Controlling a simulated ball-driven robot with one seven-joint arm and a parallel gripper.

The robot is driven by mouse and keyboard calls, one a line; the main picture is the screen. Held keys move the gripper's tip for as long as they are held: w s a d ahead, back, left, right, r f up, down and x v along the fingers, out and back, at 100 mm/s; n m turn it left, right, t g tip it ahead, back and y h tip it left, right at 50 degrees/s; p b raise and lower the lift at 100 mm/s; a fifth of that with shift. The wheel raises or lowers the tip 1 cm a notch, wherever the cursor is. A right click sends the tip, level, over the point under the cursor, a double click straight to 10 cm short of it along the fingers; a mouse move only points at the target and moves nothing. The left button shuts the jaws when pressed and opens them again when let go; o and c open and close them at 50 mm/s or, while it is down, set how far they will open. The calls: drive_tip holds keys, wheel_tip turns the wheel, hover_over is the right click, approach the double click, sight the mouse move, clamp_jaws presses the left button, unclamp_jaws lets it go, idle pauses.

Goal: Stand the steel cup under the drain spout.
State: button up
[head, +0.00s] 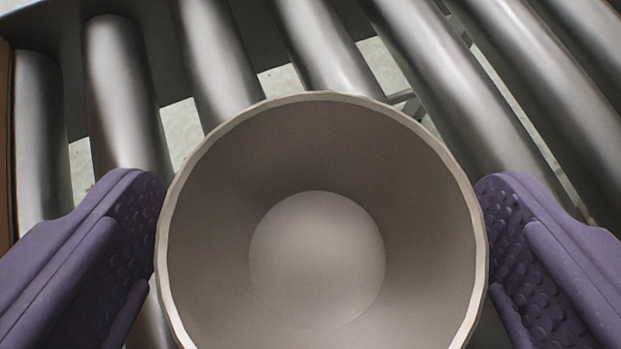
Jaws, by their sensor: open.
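A round, pale grey-beige cup (318,258) fills the middle of the head view, seen from above into its empty inside. It looks like the steel cup, and its near rim runs out of the bottom of the picture. My gripper (322,225) is open, with one purple, studded finger on each side of the cup. The fingers come very close to the rim; I cannot tell whether they touch it. The drain spout is not in view.
Several metal conveyor rollers (125,90) run behind and beneath the cup, with gaps showing a pale floor. A dark frame rail (262,40) crosses behind them. A brown edge (6,140) stands at the far left.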

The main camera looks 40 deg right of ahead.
drive_tip(key=b+x, duration=0.1)
drive_tip(key=x, duration=0.2)
drive_tip(key=shift+f, duration=0.1)
drive_tip(key=c, duration=1.1)
wheel_tip(320, 180, up, 10)
drive_tip(key=p, duration=0.5)
wheel_tip(320, 180, up, 23)
drive_tip(key=n+t+y, duration=0.2)
drive_tip(key=n+y, duration=0.4)
drive_tip(key=n, duration=0.1)
hover_over(318, 162)
drive_tip(key=a, duration=0.2)
drive_tip(key=s+r+n, duration=0.1)
drive_tip(key=s+r, duration=0.3)
drive_tip(key=s, duration=0.2)
drive_tip(key=shift+s+r+y, duration=0.15)
drive_tip(key=shift+r+y, duration=0.05)
drive_tip(key=shift+y, duration=0.2)
drive_tip(key=shift+a, duration=0.1)
